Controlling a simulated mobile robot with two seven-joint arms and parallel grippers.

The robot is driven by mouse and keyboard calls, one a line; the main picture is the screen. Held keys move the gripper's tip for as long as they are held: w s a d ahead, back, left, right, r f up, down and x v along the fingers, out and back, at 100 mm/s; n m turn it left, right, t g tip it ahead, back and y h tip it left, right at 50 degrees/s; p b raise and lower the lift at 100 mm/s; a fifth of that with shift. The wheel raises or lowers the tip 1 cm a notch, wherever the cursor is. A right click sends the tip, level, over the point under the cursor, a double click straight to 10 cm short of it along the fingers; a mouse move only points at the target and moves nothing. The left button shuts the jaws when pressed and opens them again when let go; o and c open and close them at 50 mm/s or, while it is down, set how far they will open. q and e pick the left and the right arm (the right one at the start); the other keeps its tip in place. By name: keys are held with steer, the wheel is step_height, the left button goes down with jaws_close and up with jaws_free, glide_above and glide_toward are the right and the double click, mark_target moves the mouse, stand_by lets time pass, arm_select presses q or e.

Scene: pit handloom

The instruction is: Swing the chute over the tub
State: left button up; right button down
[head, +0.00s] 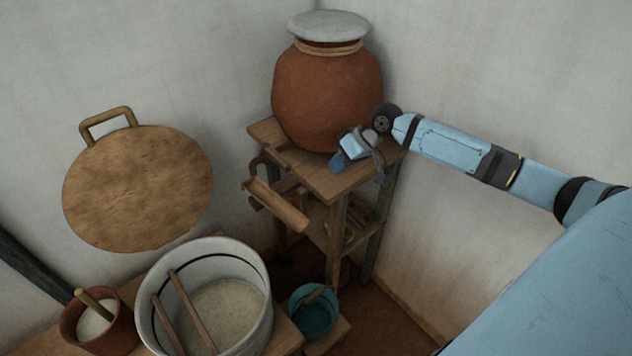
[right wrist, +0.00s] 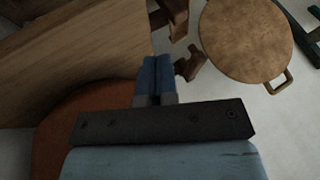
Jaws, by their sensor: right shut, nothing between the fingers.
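The chute (head: 275,205) is a short brown wooden trough at the front left of a wooden stand. It slopes down to the right in the head view, apart from the tub. The tub (head: 262,270) is large, round and white with a dark band, holds pale contents, and has two sticks across its mouth. My right gripper (head: 339,162) is by the stand's top, right of the chute and apart from it. Its blue fingers, also in the right wrist view (right wrist: 155,75), are shut and empty. Brown wooden parts show past them, but I cannot tell which is the chute. My left gripper is out of view.
A big clay jar (head: 325,95) with a pale lid stands on the wooden stand (head: 330,185), close to my right gripper. A round board (head: 138,185) hangs on the left wall. A teal bucket (head: 314,318) and a clay pot (head: 117,335) flank the tub.

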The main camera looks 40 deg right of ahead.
mark_target(313, 185)
steer(key=shift+a, duration=0.1)
steer(key=p+x, duration=0.1)
steer(key=x, duration=0.9)
stand_by(0.4)
